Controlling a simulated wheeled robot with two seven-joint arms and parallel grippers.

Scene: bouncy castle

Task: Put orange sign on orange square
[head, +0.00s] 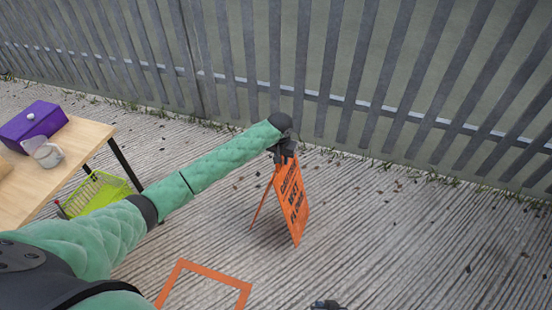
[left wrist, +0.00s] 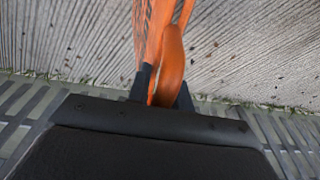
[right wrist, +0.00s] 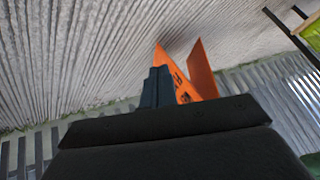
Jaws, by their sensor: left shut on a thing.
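The orange sign (head: 291,201) is a folding A-frame board with dark lettering, standing upright with its two panels spread. My left gripper (head: 284,152) is shut on its top edge. In the left wrist view the sign's orange top (left wrist: 170,62) sits between the fingers (left wrist: 160,88). I cannot tell whether its feet touch the ground. The orange square (head: 203,266) is an outline on the ground, nearer and left of the sign, partly cut off by the bottom edge. My right gripper (right wrist: 157,88) is shut and empty, with the sign (right wrist: 190,80) beyond its fingers.
A wooden table (head: 50,172) at the left carries a purple box (head: 33,125) and a pale grey object (head: 47,155). A green basket (head: 95,194) stands beneath it. A grey slatted fence (head: 330,100) runs along the back.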

